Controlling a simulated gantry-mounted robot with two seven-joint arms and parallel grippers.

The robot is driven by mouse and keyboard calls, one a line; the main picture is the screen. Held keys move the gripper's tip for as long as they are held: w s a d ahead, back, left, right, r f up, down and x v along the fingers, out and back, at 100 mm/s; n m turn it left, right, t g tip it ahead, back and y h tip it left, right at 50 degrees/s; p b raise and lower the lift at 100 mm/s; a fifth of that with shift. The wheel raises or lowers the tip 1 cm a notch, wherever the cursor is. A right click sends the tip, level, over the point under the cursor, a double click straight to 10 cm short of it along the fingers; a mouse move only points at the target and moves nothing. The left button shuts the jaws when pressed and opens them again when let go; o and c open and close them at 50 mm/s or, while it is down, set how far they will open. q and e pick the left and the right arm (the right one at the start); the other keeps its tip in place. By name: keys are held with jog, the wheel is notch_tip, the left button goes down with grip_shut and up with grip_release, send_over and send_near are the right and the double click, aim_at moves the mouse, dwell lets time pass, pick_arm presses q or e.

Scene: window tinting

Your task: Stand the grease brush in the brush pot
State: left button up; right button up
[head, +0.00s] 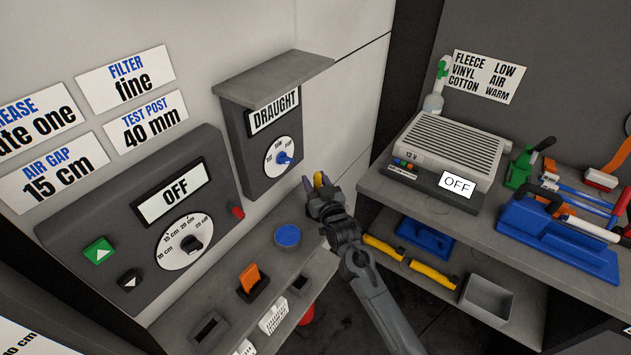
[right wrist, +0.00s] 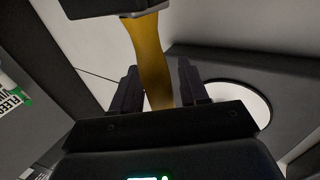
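My right gripper (head: 318,190) is raised in front of the wall panels, to the right of the draught box. It is closed around a yellow handle (head: 320,180), which looks like the grease brush. In the right wrist view the yellow handle (right wrist: 154,65) stands between the two fingers (right wrist: 160,92), with a dark block at its far end. The bristles cannot be made out. A small dark open-topped holder (head: 206,330) on the left shelf may be the brush pot; I cannot tell for sure. My left gripper is out of view.
The draught box (head: 262,120) juts from the wall. The right bench carries a grilled heater (head: 450,150) and several tools.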

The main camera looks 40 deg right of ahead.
jog(key=shift+o, duration=0.7)
jog(key=shift+r, duration=0.2)
jog(key=s+a+f+n+g+y, duration=0.2)
jog(key=s+a, duration=0.4)
jog(key=s, duration=0.6)
jog(key=s+a+f+n+g+y, duration=0.2)
jog(key=s+a+f+g, duration=0.3)
jog(key=s, duration=0.8)
jog(key=s+a+f+n+g+y+p, duration=0.1)
jog(key=s+a+f+g, duration=0.3)
jog(key=s, duration=0.8)
jog(key=a+g+y, duration=0.1)
jog(key=a+g, duration=0.1)
jog(key=a, duration=0.2)
jog(key=shift+s+a+f+n+g, duration=0.2)
jog(key=shift+f+n+g, duration=0.05)
jog(key=shift+n+g, duration=0.15)
